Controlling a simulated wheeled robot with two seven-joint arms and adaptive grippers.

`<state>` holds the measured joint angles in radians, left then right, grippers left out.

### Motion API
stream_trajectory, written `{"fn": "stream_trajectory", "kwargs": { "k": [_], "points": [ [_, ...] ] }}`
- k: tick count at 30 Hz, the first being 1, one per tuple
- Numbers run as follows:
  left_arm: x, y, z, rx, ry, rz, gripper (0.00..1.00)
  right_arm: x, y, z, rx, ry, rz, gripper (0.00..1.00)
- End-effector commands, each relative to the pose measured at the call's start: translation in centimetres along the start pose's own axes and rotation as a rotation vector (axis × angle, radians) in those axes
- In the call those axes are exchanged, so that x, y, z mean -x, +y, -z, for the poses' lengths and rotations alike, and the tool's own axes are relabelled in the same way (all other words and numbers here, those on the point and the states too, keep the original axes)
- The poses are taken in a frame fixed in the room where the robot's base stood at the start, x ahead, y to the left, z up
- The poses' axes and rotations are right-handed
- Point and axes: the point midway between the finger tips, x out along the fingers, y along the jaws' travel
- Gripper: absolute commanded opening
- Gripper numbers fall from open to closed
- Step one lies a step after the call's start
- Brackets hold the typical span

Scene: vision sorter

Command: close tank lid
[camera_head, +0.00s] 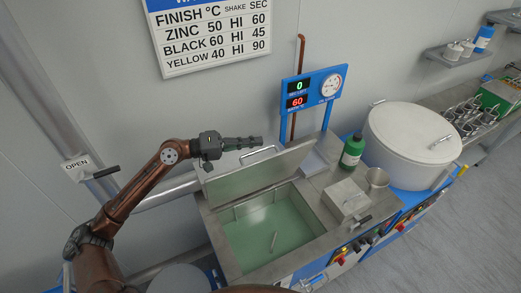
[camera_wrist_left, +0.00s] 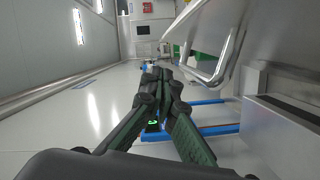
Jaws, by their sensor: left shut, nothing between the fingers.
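The grey metal tank lid (camera_head: 255,177) stands raised and tilted at the back of the open tank (camera_head: 224,246). A wire handle (camera_head: 258,155) sits near its upper edge. Pale green liquid with a small slender object shows inside the tank. My left gripper (camera_head: 258,141) is shut and empty, at the upper edge of the lid close to the handle; I cannot tell whether they touch. In the left wrist view the shut fingers (camera_wrist_left: 160,76) point forward, and a metal loop (camera_wrist_left: 232,50), seemingly the handle, is to their right. My right gripper is not in view.
A display post (camera_head: 313,90) and copper pipe rise behind the tank. A green bottle (camera_head: 352,152), a metal box (camera_head: 345,199) and a cup (camera_head: 377,180) stand on the counter to the right. A large white drum (camera_head: 408,155) is beyond. A wall pipe runs behind my left arm.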

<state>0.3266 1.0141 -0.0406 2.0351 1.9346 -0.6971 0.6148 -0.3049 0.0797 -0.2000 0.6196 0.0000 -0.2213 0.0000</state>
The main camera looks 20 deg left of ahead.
Motion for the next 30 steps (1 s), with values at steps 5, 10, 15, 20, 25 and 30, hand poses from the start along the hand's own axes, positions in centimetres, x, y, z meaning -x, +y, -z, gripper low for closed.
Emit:
{"fn": "stream_trajectory", "kwargs": {
  "k": [5,10,15,20,25,30],
  "points": [
    [-0.9,0.1,-2.4,0.001,-0.002,0.002,0.0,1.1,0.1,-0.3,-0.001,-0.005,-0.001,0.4],
    [-1.2,0.0,-3.7,0.0,0.0,0.001,0.0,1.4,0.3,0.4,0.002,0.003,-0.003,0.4],
    [-1.2,0.0,-3.9,0.0,0.001,0.0,0.0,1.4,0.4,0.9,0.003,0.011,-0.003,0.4],
    [-1.2,0.0,-3.9,0.0,0.0,0.0,0.0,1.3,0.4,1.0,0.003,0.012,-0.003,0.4],
    [-1.6,0.0,-4.0,0.0,-0.002,-0.002,0.0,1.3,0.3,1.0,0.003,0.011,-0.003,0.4],
    [-3.6,0.0,-4.3,-0.001,-0.02,-0.009,0.0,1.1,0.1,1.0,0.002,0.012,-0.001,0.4]
  ]
}}
